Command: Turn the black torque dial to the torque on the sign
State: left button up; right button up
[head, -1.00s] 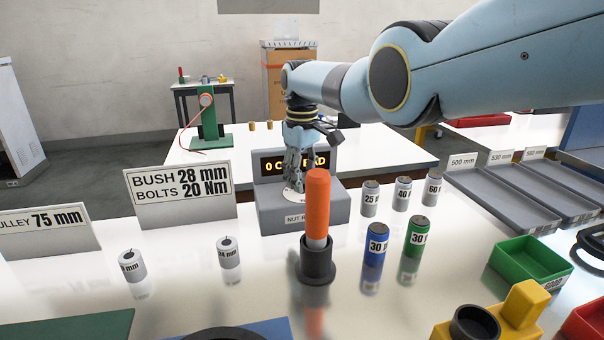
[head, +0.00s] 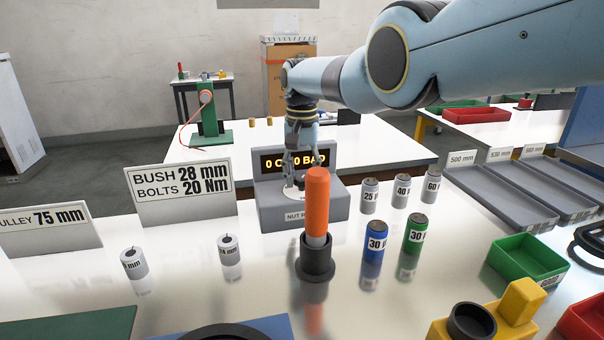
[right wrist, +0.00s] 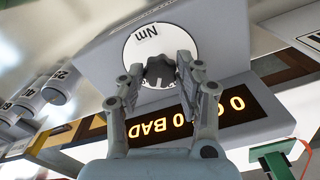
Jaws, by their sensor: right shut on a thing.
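The sign (head: 180,187) reads BUSH 28 mm, BOLTS 20 Nm. It stands left of a grey box (head: 330,208) with a lit display (head: 312,160). My right gripper (head: 298,182) reaches down to the box's top. In the right wrist view, the black torque dial (right wrist: 159,76) sits at the middle of a white round scale (right wrist: 141,48) marked Nm. My right gripper's fingers (right wrist: 160,64) are shut on the dial, one on each side. The scale's numbers are mostly hidden by the fingers and the dial, so I cannot read its setting. My left gripper is out of view.
An orange-handled tool (head: 317,205) stands in a dark holder (head: 315,262) in front of the box. Several labelled cylinders stand to its right, such as a blue one (head: 375,243) and a green one (head: 416,235). Two grey bushes (head: 230,250) (head: 134,263) stand left.

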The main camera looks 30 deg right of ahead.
jog(key=m, duration=0.5)
jog(key=shift+r, duration=0.1)
dwell(0.5)
jog(key=o, duration=1.1)
jog(key=shift+o, duration=0.2)
jog(key=shift+r, duration=0.1)
jog(key=shift+w, duration=0.1)
